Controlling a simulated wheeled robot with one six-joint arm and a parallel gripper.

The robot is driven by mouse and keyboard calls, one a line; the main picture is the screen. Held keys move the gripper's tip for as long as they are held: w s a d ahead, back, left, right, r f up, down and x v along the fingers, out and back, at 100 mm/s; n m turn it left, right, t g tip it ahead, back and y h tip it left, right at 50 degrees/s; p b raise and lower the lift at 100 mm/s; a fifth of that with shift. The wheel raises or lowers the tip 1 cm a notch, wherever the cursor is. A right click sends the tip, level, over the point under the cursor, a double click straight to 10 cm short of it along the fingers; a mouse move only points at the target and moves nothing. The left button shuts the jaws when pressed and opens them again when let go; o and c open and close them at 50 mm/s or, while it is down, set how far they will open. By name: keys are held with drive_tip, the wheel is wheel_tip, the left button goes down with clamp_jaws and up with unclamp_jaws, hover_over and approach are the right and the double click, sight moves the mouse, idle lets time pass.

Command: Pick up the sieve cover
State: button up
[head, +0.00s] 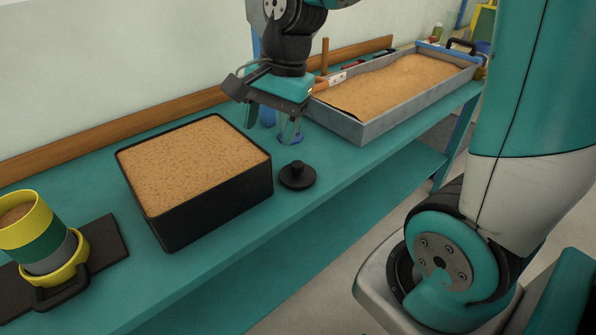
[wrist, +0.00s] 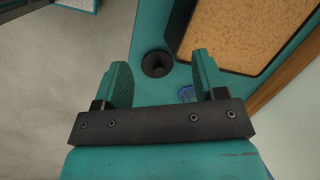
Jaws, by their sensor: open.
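The sieve cover, a round black disc with a knob on top (head: 297,176), lies flat on the teal bench, just right of the black sand box. It also shows in the wrist view (wrist: 157,63), beyond the fingertips and between them in the picture. My gripper (head: 271,124) is open and empty, above the bench behind the cover and apart from it. Its two teal fingers (wrist: 160,72) are spread in the wrist view.
The black box of sand (head: 167,215) stands left of the cover. A long grey sand tray (head: 375,130) lies behind it to the right. A small blue item (head: 291,139) sits near my fingers. A yellow, green and grey sieve stack (head: 42,242) stands at far left.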

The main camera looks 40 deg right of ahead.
drive_tip(key=w+d+f+m+h, duration=0.1)
drive_tip(key=w+d+f+m, duration=0.15)
drive_tip(key=d+m, duration=0.45)
drive_tip(key=w+d+f+m, duration=0.1)
drive_tip(key=w+d+m, duration=0.3)
drive_tip(key=d+m, duration=0.25)
drive_tip(key=m, duration=0.1)
hover_over(298, 164)
drive_tip(key=f, duration=1)
drive_tip(key=shift+s+d+f+p, duration=0.2)
drive_tip(key=shift+f+p, duration=0.1)
drive_tip(key=f, duration=0.6)
drive_tip(key=shift+w+a+f, duration=0.2)
drive_tip(key=shift+w+a, duration=0.05)
drive_tip(key=shift+w, duration=0.05)
drive_tip(key=c, duration=1)
